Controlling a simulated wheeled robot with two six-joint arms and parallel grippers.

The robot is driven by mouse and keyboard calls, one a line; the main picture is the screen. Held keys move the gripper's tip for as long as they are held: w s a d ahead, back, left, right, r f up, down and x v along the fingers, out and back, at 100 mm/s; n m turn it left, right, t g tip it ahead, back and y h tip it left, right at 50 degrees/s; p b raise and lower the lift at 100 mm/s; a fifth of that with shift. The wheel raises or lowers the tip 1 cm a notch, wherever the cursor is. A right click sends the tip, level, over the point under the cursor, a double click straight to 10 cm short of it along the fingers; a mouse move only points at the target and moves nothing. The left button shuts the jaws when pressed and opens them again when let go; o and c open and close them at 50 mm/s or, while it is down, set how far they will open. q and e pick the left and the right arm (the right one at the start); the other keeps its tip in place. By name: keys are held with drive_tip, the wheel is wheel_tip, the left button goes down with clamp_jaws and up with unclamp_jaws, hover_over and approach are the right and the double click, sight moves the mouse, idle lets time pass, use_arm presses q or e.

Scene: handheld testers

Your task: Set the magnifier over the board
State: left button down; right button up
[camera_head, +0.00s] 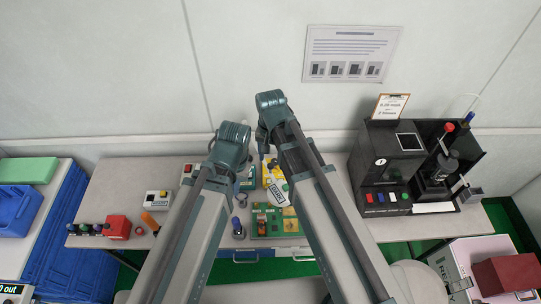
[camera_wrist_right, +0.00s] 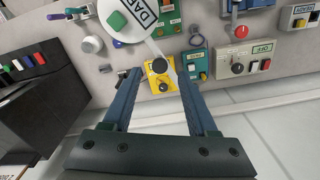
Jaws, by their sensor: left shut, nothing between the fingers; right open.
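A pale round piece with dark lettering, seemingly the magnifier (camera_wrist_right: 124,12), lies by a yellow box with a black knob (camera_wrist_right: 162,86) in the right wrist view. A pale strip like a handle runs from it toward that box. In the head view the lettered piece (camera_head: 278,194) lies just behind a green board with yellow and orange parts (camera_head: 275,223). My right gripper (camera_wrist_right: 155,72) is open and empty, its fingers over the bench around the yellow box. My left gripper (camera_head: 243,170) is shut and empty to the left; its fingertips are mostly hidden.
A black machine with a lever (camera_head: 385,170) stands at the right of the bench. A red box (camera_head: 118,227), an orange cylinder (camera_head: 149,220) and a small labelled box (camera_head: 157,200) stand at the left. Both arms cover much of the middle. The back left of the bench is clear.

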use_arm(q)
wheel_tip(320, 180, up, 11)
drive_tip(key=p, duration=0.9)
drive_tip(key=shift+p, duration=0.3)
use_arm(e)
wheel_tip(320, 180, up, 11)
drive_tip(key=shift+f, duration=0.15)
use_arm(q)
drive_tip(key=shift+f, duration=0.15)
